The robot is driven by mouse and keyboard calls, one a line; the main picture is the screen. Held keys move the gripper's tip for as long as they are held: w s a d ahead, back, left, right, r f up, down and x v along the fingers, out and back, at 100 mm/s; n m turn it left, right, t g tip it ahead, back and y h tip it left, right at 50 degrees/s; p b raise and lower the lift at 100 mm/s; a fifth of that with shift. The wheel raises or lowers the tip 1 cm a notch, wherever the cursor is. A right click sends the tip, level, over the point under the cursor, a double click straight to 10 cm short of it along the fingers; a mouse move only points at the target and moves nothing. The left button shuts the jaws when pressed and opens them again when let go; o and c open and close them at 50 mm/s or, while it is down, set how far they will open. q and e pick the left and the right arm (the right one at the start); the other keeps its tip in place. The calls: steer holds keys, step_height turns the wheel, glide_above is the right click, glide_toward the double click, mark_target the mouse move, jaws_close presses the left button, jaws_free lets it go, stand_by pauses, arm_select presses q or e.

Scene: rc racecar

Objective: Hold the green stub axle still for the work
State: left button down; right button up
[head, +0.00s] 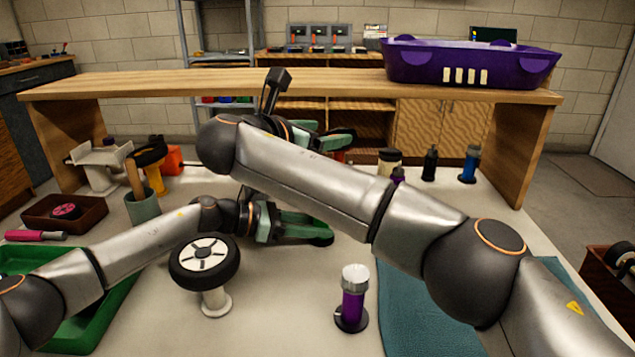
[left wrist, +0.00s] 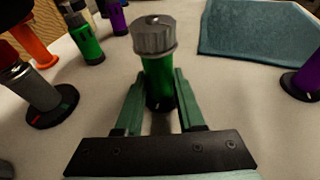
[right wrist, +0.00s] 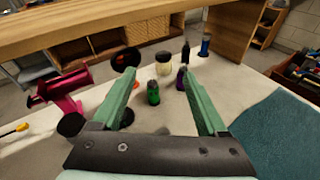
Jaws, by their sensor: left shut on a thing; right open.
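The green stub axle (left wrist: 158,85) stands upright in the left wrist view, with a grey ribbed cap (left wrist: 153,35) on top. My left gripper (left wrist: 152,92) is shut on its green body, one finger on each side, below the cap. In the head view my left gripper (head: 322,236) is low over the table, and the axle is hidden behind my right arm. My right gripper (head: 348,140) is higher and farther back. In the right wrist view its fingers (right wrist: 165,90) are wide apart with nothing gripped.
A wheel (head: 204,262) sits on a stand, and a purple post (head: 352,300) with a silver cap stands near the front. A teal mat (head: 400,325) lies at the right. Another green item (left wrist: 88,40) stands behind the axle. A raised wooden shelf (head: 200,85) spans the back.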

steer(key=w+d+r+m+t+y, duration=0.1)
steer(key=w+d+r+t, duration=0.15)
steer(key=r+t, duration=0.3)
steer(key=w+d+r+m+t+y, duration=0.1)
steer(key=w+d+r+t, duration=0.15)
steer(key=r+t, duration=0.3)
steer(key=s+f+n+g+y, duration=0.4)
steer(key=f+n+g+y, duration=0.15)
steer(key=n+y, duration=0.65)
steer(key=s+f+n+g+y, duration=0.55)
steer(key=n+y, duration=0.35)
steer(key=y, duration=0.5)
steer(key=d+f+g+h, duration=0.1)
steer(key=f, duration=0.3)
steer(key=s+d+f+g+h, duration=0.1)
steer(key=d+f+h, duration=0.1)
steer(key=f, duration=0.2)
steer(key=s+d+f+g+h, duration=0.1)
steer(key=f+h, duration=0.1)
steer(key=f, duration=0.3)
steer(key=shift+d, duration=0.25)
steer(key=shift+a+f, duration=0.1)
steer(key=shift+f, duration=0.05)
steer(key=x, duration=1.1)
steer(key=shift+w+a, duration=0.1)
steer(key=shift+a, duration=0.25)
